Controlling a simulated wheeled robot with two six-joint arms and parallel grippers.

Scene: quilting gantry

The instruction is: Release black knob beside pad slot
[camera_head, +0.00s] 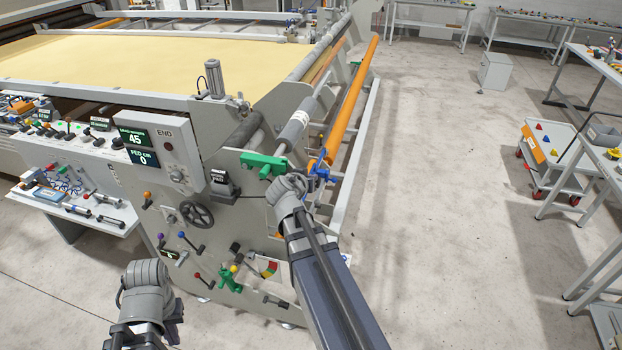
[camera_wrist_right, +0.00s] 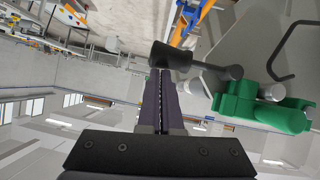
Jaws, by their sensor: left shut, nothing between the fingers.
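The black knob (camera_wrist_right: 172,56) sits at the end of a dark lever in the right wrist view. The lever runs right to a green bracket (camera_wrist_right: 270,105), which also shows on the machine's end plate in the head view (camera_head: 262,163). My right gripper (camera_wrist_right: 163,75) has its dark fingers close together, tips at the knob's near edge; I cannot tell whether they hold it. In the head view my right gripper (camera_head: 290,186) is beside the green bracket and hides the knob. My left gripper (camera_head: 146,273) is shut and empty at lower left, apart from the machine. I cannot make out the pad slot.
The end plate (camera_head: 245,205) carries a handwheel (camera_head: 197,215), coloured-knob levers and a green fitting (camera_head: 231,279). A blue bracket (camera_head: 321,168) and an orange bar (camera_head: 353,100) are beside my right gripper. The floor (camera_head: 440,200) to the right is clear up to a cart (camera_head: 562,160).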

